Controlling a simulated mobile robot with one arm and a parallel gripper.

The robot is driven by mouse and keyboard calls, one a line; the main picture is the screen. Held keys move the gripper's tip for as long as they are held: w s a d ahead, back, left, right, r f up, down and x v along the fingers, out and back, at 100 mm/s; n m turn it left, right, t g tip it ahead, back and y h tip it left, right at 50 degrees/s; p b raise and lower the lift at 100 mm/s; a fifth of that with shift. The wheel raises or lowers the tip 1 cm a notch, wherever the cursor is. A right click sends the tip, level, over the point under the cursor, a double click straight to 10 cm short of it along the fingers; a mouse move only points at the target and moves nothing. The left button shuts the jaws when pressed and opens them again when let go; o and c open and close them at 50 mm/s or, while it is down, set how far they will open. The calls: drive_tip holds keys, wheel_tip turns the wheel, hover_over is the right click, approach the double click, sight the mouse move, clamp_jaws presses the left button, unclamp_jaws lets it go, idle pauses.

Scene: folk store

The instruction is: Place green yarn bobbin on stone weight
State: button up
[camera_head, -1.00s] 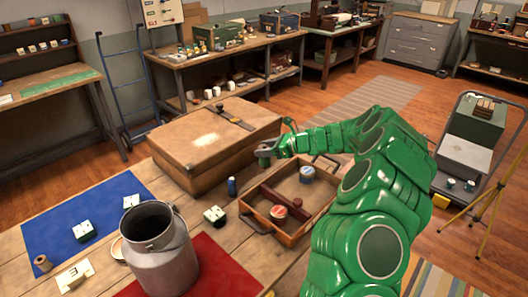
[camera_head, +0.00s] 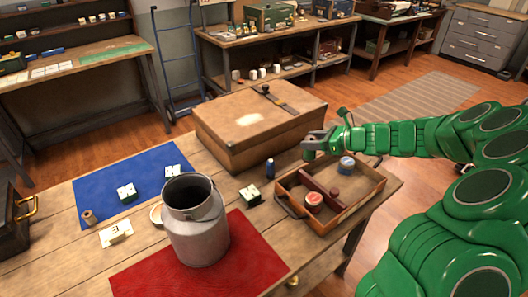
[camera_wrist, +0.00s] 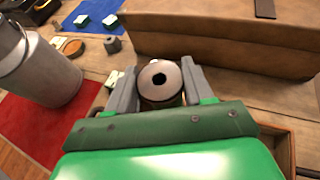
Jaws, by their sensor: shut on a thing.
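My gripper (camera_head: 312,149) is shut on the green yarn bobbin (camera_head: 309,155), above the far left edge of the wooden tray. In the wrist view the bobbin (camera_wrist: 160,78) stands upright between the two grey fingers, with its pale round end and dark centre hole facing the camera. Its lower part is hidden by my gripper. I cannot clearly pick out the stone weight. A small dark blue cylinder (camera_head: 270,168) stands on the table left of the tray, and a dark squat piece (camera_wrist: 113,44) shows near the chest corner in the wrist view.
The divided wooden tray (camera_head: 372,196) holds a red-topped tin (camera_head: 313,199) and a blue tin (camera_head: 346,163). A large brown chest (camera_head: 225,150) stands behind. A blue mat (camera_head: 98,190) lies left.

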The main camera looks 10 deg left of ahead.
drive_tip(key=shift+r, duration=0.1)
drive_tip(key=r, duration=0.6)
drive_tip(key=shift+a+r, duration=0.25)
drive_tip(key=shift+a, duration=0.15)
drive_tip(key=shift+n+g+y, duration=0.4)
drive_tip(key=a, duration=1.8)
drive_tip(key=shift+s+a+r, duration=0.15)
drive_tip(key=shift+a+r, duration=0.05)
drive_tip(key=shift+a, duration=0.1)
drive_tip(key=shift+c, duration=0.2)
drive_tip(key=s+a+f, duration=0.1)
drive_tip(key=s+a, duration=0.2)
drive_tip(key=a, duration=0.5)
drive_tip(key=s+a, duration=0.3)
drive_tip(key=a, duration=0.6)
drive_tip(key=shift+n+g, duration=0.3)
drive_tip(key=shift+w+d+f, duration=0.1)
drive_tip(key=shift+f, duration=3.6)
drive_tip(key=shift+w+d+f, duration=0.1)
drive_tip(key=shift+f, duration=3.55)
drive_tip(key=shift+f, duration=0.1)
drive_tip(key=o, duration=1.1)
drive_tip(key=shift+c, duration=0.2)
